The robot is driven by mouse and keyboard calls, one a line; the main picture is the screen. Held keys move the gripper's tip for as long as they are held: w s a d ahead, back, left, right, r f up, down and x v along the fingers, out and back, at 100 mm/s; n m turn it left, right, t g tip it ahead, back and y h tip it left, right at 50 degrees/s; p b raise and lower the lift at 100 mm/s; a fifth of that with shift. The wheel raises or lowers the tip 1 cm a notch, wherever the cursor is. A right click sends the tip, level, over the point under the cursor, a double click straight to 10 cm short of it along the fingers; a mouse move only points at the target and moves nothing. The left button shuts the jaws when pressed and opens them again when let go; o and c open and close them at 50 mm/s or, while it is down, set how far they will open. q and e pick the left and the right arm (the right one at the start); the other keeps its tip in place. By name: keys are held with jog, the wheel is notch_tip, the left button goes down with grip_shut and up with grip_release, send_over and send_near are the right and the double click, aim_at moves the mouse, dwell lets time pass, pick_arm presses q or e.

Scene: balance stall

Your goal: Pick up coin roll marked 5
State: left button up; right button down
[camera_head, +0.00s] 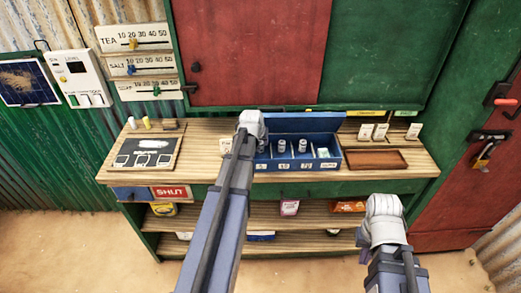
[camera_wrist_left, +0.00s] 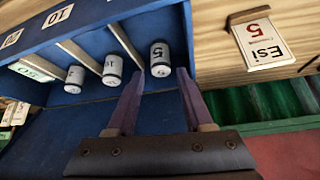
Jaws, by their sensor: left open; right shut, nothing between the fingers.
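The coin roll marked 5 (camera_wrist_left: 160,58) stands in an end compartment of the blue cash box (camera_wrist_left: 88,35). It is a pale roll with a dark 5 on it. My left gripper (camera_wrist_left: 161,77) is open, its two purple fingers either side of the near end of this roll; I cannot tell if they touch it. In the head view my left arm covers most of that end of the blue box (camera_head: 305,122). My right gripper (camera_head: 385,207) is shut and empty, in front of the counter at right.
Two other coin rolls (camera_wrist_left: 112,70) (camera_wrist_left: 75,79) stand in neighbouring compartments, behind thin dividers. A card reading Esi 5 (camera_wrist_left: 263,43) is beside the box. A brown tray (camera_head: 376,159) lies right of the box, a dark board (camera_head: 145,152) at left.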

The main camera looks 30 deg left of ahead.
aim_at(260, 144)
pick_arm(q)
jog(key=shift+b+x, duration=2.4)
jog(key=shift+x, duration=1)
jog(key=shift+a+r, duration=0.15)
grip_shut()
